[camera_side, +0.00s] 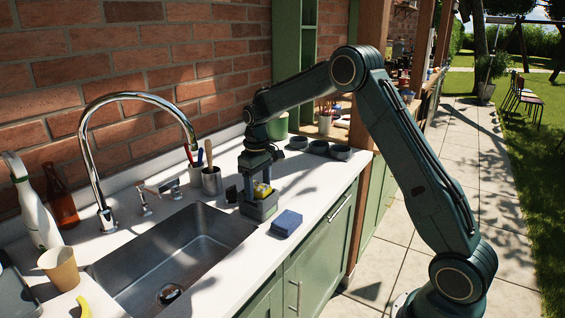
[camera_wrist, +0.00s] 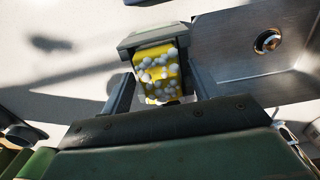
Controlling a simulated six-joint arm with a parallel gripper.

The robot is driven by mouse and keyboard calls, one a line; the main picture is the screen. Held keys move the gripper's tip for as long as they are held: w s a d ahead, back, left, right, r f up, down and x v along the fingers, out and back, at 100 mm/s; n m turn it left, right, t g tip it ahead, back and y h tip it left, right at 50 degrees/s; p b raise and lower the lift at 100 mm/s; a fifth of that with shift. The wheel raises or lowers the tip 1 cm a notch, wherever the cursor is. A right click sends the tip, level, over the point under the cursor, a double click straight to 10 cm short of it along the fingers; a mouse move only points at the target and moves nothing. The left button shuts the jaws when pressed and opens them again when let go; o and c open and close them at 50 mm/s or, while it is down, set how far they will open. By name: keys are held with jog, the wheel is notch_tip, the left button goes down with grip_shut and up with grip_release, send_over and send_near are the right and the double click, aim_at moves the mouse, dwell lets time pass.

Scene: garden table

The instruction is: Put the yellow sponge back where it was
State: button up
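The yellow sponge (camera_side: 263,190), dotted with white blobs, sits between the two fingers of my gripper (camera_side: 260,189). It also shows between the fingers in the wrist view (camera_wrist: 158,72). A dark grey open box (camera_side: 259,209) stands on the counter directly under the gripper, and its rim shows just beyond the sponge in the wrist view (camera_wrist: 150,36). The sponge is at or in the mouth of this box; its lower part is hidden. The fingers flank the sponge closely, but I cannot tell whether they press on it.
The sink (camera_side: 190,250) and tap (camera_side: 140,105) are to the left. A utensil cup (camera_side: 211,181) stands behind. Small dark bowls (camera_side: 319,147) are farther along. The counter's front edge is close.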

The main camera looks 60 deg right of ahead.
aim_at(259, 186)
jog(key=shift+r, duration=0.15)
notch_tip(259, 186, up, 12)
dwell(0.9)
dwell(0.4)
jog(key=s+a+r+t, duration=0.1)
jog(key=s+a+r, duration=0.3)
jog(key=s, duration=0.4)
jog(key=s+a+r+t, duration=0.2)
jog(key=s+a+r, duration=0.25)
jog(key=s, duration=0.35)
jog(key=s+a+f+t, duration=0.1)
jog(key=s+a+f, duration=0.1)
jog(key=s, duration=0.6)
jog(key=s+a+f+t, duration=0.1)
jog(key=s+a+f, duration=0.1)
jog(key=s, duration=0.7)
jog(key=shift+a+f+t, duration=0.25)
jog(key=shift+f+t, duration=0.05)
jog(key=shift+f, duration=0.6)
